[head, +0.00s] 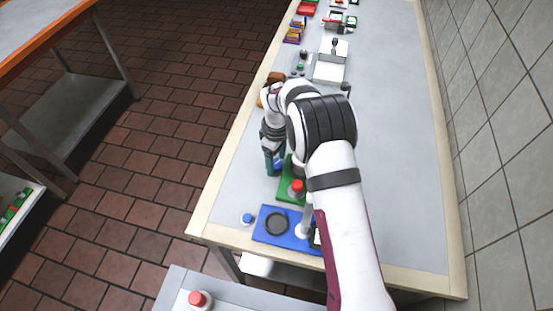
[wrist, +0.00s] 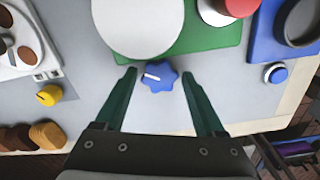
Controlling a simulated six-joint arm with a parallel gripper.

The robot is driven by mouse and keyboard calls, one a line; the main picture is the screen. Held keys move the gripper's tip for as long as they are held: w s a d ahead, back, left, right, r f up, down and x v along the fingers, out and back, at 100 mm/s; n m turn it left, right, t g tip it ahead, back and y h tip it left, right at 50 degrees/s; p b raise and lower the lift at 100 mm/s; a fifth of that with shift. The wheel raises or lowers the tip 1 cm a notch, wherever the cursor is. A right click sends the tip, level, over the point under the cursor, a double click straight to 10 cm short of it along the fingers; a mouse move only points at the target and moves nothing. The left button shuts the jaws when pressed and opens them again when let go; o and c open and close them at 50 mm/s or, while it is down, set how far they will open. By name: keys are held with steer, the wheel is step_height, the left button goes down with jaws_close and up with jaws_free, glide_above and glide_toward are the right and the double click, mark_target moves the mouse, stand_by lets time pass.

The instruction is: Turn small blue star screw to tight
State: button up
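The small blue star screw (wrist: 160,76) shows in the wrist view just ahead of my gripper (wrist: 161,72), between its two green fingertips. A white line marks the screw's top and points left. The fingers stand apart with a gap to the screw on both sides, so my gripper is open. In the head view my gripper (head: 274,170) is over the table's left side near the green board (head: 286,190). The screw is hidden there behind my gripper and arm.
A large white disc (wrist: 137,22) lies just beyond the screw on the green board. A red button (head: 297,186), a blue board (head: 262,236) with a dark ring (head: 277,226), and a blue button (head: 247,219) are nearby. A yellow knob (wrist: 48,95) and brown biscuits (wrist: 46,134) lie left.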

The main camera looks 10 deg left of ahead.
mark_target(275, 164)
step_height(275, 164, up, 16)
steer(key=shift+o, duration=1.3)
steer(key=shift+a+f, duration=0.15)
steer(key=shift+a, duration=0.1)
step_height(275, 164, down, 16)
steer(key=shift+r, duration=0.15)
